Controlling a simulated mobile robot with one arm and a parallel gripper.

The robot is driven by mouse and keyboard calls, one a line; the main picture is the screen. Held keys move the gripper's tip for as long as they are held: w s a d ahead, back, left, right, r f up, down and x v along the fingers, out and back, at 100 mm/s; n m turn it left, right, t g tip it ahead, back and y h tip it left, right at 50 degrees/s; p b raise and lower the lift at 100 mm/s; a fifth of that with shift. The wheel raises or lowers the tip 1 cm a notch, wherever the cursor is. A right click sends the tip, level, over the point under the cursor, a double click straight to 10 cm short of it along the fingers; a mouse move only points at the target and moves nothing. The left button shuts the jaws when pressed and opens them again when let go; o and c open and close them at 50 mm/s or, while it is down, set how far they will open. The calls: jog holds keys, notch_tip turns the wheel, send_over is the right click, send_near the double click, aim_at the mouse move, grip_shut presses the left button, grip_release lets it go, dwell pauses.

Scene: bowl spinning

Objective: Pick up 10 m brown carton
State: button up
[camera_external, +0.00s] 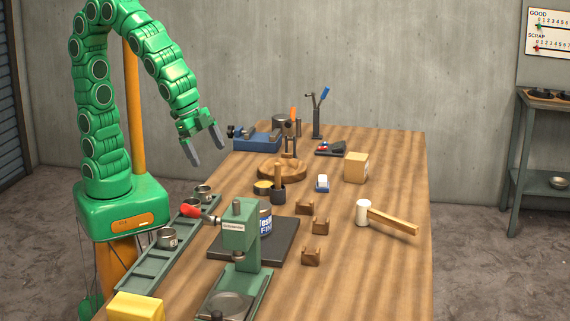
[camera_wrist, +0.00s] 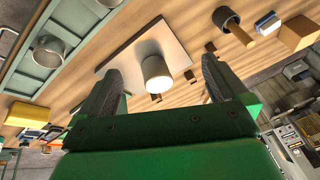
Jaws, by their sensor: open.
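The brown carton (camera_external: 356,167) is a small tan box standing upright on the right half of the wooden table. In the wrist view a tan box (camera_wrist: 299,34) at the upper right appears to be the same carton, partly cut by the frame edge. My gripper (camera_external: 207,149) is open and empty, raised beyond the table's left edge, well to the left of the carton. In the wrist view my two dark fingers (camera_wrist: 162,68) stand apart, with a pale can (camera_wrist: 156,74) showing between them in the distance, not held.
A mallet (camera_external: 385,215) and several brown blocks (camera_external: 304,207) lie nearer. Bare wood (camera_external: 398,170) is right of the carton.

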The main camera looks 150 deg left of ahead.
jog(key=w+a+n+t+y, duration=0.1)
jog(key=w+a, duration=0.2)
jog(key=a, duration=0.4)
jog(key=w+a+t+y, duration=0.1)
jog(key=w+a, duration=0.2)
jog(key=a, duration=0.4)
jog(key=n+t+y, duration=0.3)
jog(key=t, duration=0.3)
send_over(353, 155)
jog(key=d, duration=0.2)
notch_tip(353, 155, down, 8)
jog(key=shift+s+a+f, duration=0.1)
jog(key=shift+s+a, duration=0.25)
jog(key=shift+s, duration=0.05)
jog(key=shift+s+a+f, duration=0.1)
jog(key=shift+f, duration=2.25)
notch_tip(353, 155, down, 2)
jog(key=shift+f, duration=0.1)
jog(key=shift+x, duration=1.25)
jog(key=shift+w+a+f, duration=0.2)
jog(key=shift+w+f, duration=0.05)
jog(key=c, duration=1.1)
